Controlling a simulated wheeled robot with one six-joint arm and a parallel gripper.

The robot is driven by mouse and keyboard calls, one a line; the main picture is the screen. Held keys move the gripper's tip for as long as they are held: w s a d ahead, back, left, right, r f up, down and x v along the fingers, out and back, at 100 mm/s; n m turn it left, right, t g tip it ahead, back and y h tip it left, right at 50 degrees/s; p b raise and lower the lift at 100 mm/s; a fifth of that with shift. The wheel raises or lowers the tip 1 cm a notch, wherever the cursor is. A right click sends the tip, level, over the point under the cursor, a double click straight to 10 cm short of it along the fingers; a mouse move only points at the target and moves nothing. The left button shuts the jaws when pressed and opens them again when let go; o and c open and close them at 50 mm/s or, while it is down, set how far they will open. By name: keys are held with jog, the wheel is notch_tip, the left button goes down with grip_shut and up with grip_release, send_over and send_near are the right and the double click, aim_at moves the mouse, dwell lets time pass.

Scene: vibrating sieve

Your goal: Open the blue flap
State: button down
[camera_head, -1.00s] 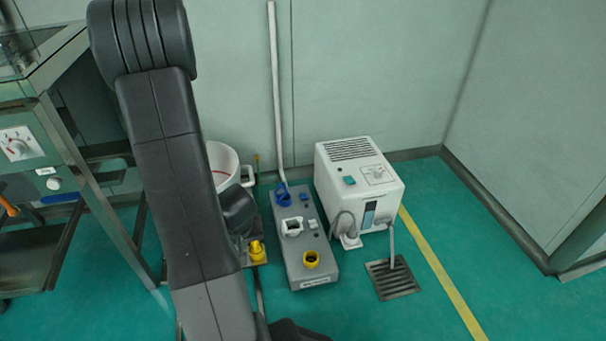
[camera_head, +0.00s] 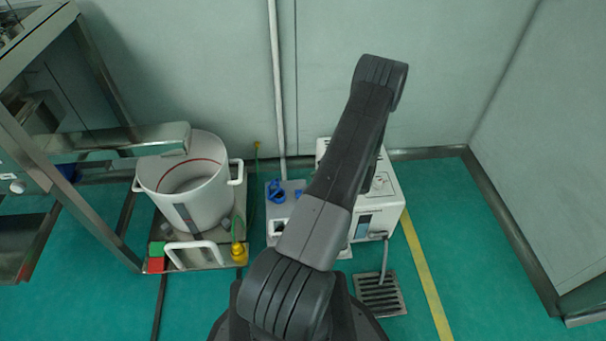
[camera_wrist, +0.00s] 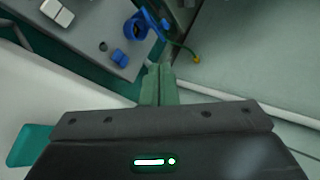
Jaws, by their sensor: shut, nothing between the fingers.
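The blue flap (camera_head: 276,191) is part of a blue socket on top of a grey box on the floor. In the wrist view the blue fitting (camera_wrist: 135,29) shows at top centre as a ring with a blue piece on its right side. I cannot tell how far the flap stands open. My gripper (camera_wrist: 158,69) is shut and empty, its greenish fingertips below and a little right of the blue fitting, apart from it in the picture. In the head view my arm hides the gripper and much of the grey box (camera_head: 257,218).
A white machine (camera_head: 389,209) stands right of the box, by a floor grate (camera_head: 380,294). A white pot (camera_head: 190,192) stands left, near a yellow fitting (camera_head: 239,254). A pale pipe (camera_head: 277,80) rises behind the box. Floor at far right is clear.

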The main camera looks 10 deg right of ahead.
aim_at(275, 184)
jog(key=b+x, duration=0.6)
jog(key=x, duration=1.3)
jog(key=shift+w+a+f, duration=0.15)
jog(key=shift+a+f, duration=0.05)
jog(key=shift+f, duration=0.05)
jog(key=shift+a+r, duration=0.1)
jog(key=shift+a, duration=0.05)
jog(key=shift+a+r+h, duration=0.1)
jog(key=shift+a+h, duration=0.1)
jog(key=shift+h, duration=0.1)
